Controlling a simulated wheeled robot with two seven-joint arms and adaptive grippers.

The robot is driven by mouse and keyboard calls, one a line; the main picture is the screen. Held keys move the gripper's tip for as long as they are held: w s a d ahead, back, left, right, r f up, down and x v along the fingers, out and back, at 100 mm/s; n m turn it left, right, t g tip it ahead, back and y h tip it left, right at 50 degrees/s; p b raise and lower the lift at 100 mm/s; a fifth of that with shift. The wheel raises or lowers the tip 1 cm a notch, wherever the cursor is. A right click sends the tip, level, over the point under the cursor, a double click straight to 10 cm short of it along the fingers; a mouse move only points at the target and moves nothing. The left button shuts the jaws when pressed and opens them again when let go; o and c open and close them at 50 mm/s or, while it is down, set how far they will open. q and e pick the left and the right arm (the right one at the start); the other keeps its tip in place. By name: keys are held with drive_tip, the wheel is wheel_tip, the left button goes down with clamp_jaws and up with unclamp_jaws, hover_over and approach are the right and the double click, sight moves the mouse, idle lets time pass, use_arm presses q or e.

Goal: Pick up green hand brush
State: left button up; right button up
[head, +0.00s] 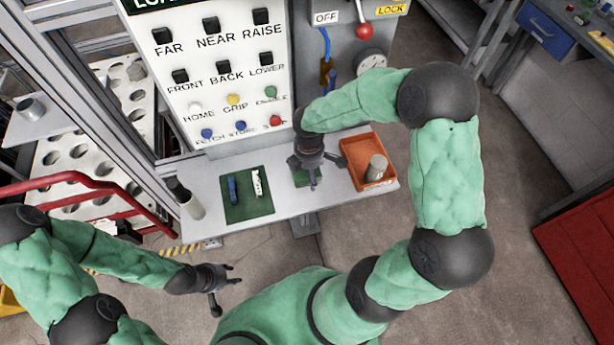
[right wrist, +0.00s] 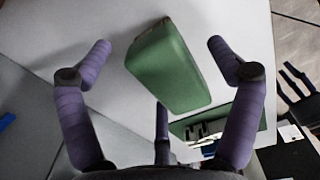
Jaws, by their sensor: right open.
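The green hand brush (right wrist: 168,66) shows in the right wrist view as a green block with a dark edge. It lies on the pale shelf and looks to be between the spread fingers of my right gripper (right wrist: 160,62); I see no finger touching it. In the head view my right gripper (head: 314,172) is open over the shelf, mostly covering the brush (head: 301,179). My left gripper (head: 226,284) is open and empty, low at the left, in front of the shelf.
An orange tray (head: 347,148) holding a grey cylinder (head: 377,168) stands right of my right gripper. A green mat (head: 249,212) with a blue item and a white item lies to its left. A button panel (head: 215,60) rises behind the shelf (head: 213,176). A grey cylinder (head: 192,207) stands at the shelf's left end.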

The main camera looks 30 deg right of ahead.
drive_tip(key=c, duration=1.3)
drive_tip(key=shift+r, duration=0.1)
drive_tip(key=shift+r+p, duration=0.3)
drive_tip(key=shift+r, duration=0.25)
wheel_tip(320, 180, up, 2)
drive_tip(key=shift+r+p, duration=0.2)
drive_tip(key=shift+p, duration=0.35)
drive_tip(key=s+a+r+p, duration=0.1)
drive_tip(key=s+a+r, duration=0.3)
drive_tip(key=s+a, duration=0.1)
drive_tip(key=s+a+r+p, duration=0.2)
drive_tip(key=s+a+r, duration=0.2)
drive_tip(key=s+r, duration=0.1)
drive_tip(key=shift+s+a+r, duration=0.1)
drive_tip(key=shift+a+r, duration=0.05)
drive_tip(key=shift+a, duration=0.2)
